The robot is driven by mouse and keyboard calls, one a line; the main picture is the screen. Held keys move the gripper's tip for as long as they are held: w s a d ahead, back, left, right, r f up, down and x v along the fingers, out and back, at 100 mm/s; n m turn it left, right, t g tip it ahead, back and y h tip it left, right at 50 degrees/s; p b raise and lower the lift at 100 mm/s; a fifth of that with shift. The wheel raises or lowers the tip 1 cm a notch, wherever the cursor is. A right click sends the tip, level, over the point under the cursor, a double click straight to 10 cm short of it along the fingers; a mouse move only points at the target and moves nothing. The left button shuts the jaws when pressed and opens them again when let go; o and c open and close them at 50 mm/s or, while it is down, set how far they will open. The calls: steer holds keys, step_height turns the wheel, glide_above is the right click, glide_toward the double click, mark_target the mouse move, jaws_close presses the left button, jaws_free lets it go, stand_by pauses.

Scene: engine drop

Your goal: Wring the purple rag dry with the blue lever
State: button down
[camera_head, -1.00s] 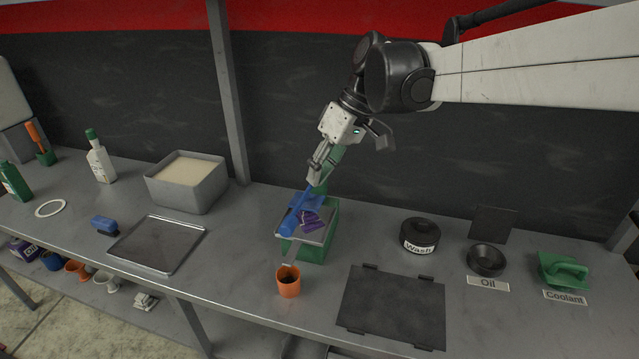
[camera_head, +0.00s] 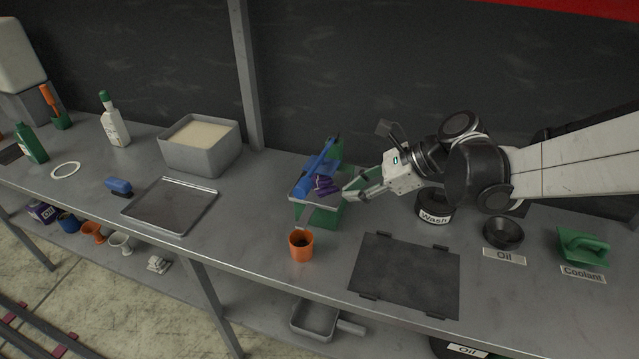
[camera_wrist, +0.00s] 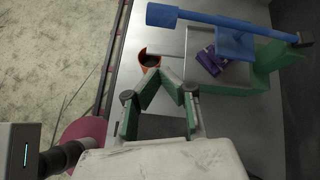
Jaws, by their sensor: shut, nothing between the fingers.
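The purple rag (camera_head: 325,186) lies crumpled on the grey tray top of the green wringer (camera_head: 318,214). The rag also shows in the wrist view (camera_wrist: 212,60). The blue lever (camera_head: 318,166) is raised and slopes up and back over the wringer; its blue plate (camera_wrist: 234,43) is above and beside the rag in the wrist view. My gripper (camera_head: 348,193) is shut and empty, just right of the wringer and close to the rag. In the wrist view its fingertips (camera_wrist: 172,70) meet, left of the rag and apart from it. An orange cup (camera_head: 301,246) stands in front of the wringer.
A dark mat (camera_head: 405,275) lies at front right. A Wash pot (camera_head: 434,208), an Oil ring (camera_head: 503,233) and a green Coolant piece (camera_head: 583,247) stand right. A metal tray (camera_head: 170,206) and a grey bin (camera_head: 201,152) are left. Bare bench lies between tray and wringer.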

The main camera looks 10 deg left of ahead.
steer(key=a+f+m, duration=0.4)
steer(key=a+f, duration=0.3)
steer(key=a, duration=0.1)
steer(key=r, duration=0.1)
steer(key=r+p, duration=0.1)
steer(key=r, duration=0.1)
steer(key=shift+w+a+r+t+y+p, duration=0.2)
steer(key=shift+w+r+t+y+p, duration=0.1)
steer(key=shift+r+p, duration=0.1)
stand_by(0.3)
